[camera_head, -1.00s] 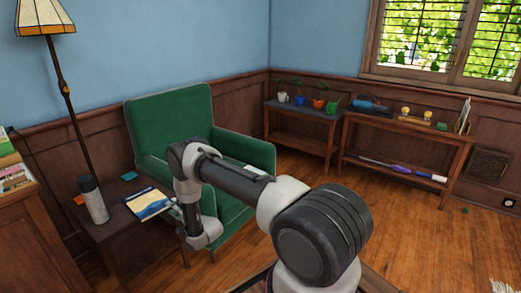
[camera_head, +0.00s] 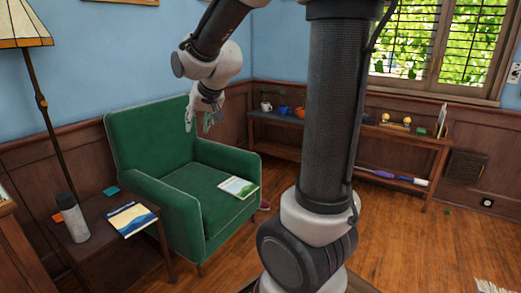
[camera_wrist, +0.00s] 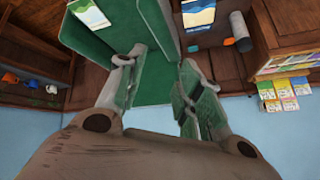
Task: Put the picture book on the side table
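Two thin books are in view, and I cannot tell which one the task means. One with a blue, white and yellow cover (camera_head: 133,219) lies flat on the dark wood side table (camera_head: 98,233); it also shows in the wrist view (camera_wrist: 198,14). The other, with a pale green and white cover (camera_head: 238,188), lies on the seat of the green armchair (camera_head: 205,200); it also shows in the wrist view (camera_wrist: 89,13). My gripper (camera_head: 199,120) is open and empty, raised in front of the chair's backrest, apart from both books. It also shows in the wrist view (camera_wrist: 160,62).
A grey flask (camera_head: 73,217), a teal item (camera_head: 111,191) and an orange item (camera_head: 57,216) share the side table. A floor lamp (camera_head: 42,100) stands behind it. Low shelves (camera_head: 290,130) with mugs line the back wall.

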